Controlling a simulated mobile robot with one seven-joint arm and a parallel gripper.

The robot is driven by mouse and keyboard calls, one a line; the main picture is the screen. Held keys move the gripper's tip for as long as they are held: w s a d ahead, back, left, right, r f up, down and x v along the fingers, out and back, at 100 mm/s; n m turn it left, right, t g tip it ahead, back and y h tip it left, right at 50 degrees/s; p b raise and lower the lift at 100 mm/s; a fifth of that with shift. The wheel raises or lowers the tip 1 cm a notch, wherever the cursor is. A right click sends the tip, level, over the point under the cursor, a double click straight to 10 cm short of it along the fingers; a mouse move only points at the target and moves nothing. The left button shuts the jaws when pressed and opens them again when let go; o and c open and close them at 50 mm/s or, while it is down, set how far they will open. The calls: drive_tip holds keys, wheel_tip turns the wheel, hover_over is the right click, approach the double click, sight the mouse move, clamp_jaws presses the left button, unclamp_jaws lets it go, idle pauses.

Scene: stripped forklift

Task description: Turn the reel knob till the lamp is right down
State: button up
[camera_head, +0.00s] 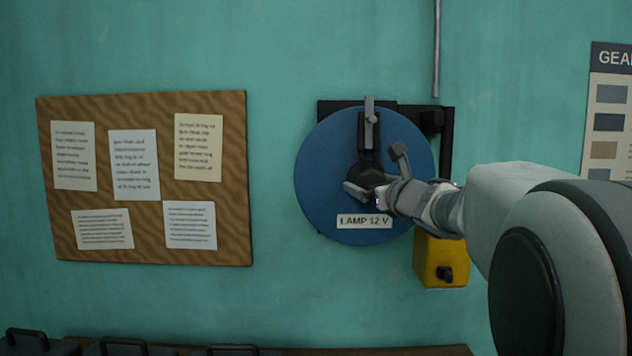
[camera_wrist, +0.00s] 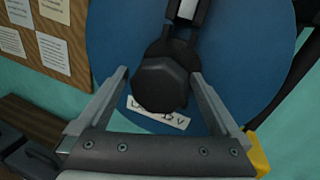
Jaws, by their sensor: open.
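The blue reel disc (camera_head: 322,170) is mounted on the wall and carries a "LAMP 12 V" label (camera_head: 364,222). A dark faceted knob (camera_wrist: 158,84) sits at its middle; in the head view my gripper partly covers it. A crank arm with a grey handle (camera_head: 369,108) points up from the hub. My gripper (camera_head: 372,174) is at the hub. In the wrist view its open fingers (camera_wrist: 157,82) stand on both sides of the knob, with what looks like a small gap on each side. The lamp itself is not seen in either view.
A yellow box (camera_head: 432,262) with a dark knob hangs below right of the reel. A cork board (camera_head: 150,240) with papers is on the left. Dark handled cases (camera_head: 30,345) lie along the bottom.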

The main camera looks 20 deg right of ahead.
drive_tip(key=c, duration=1.2)
drive_tip(key=shift+c, duration=0.2)
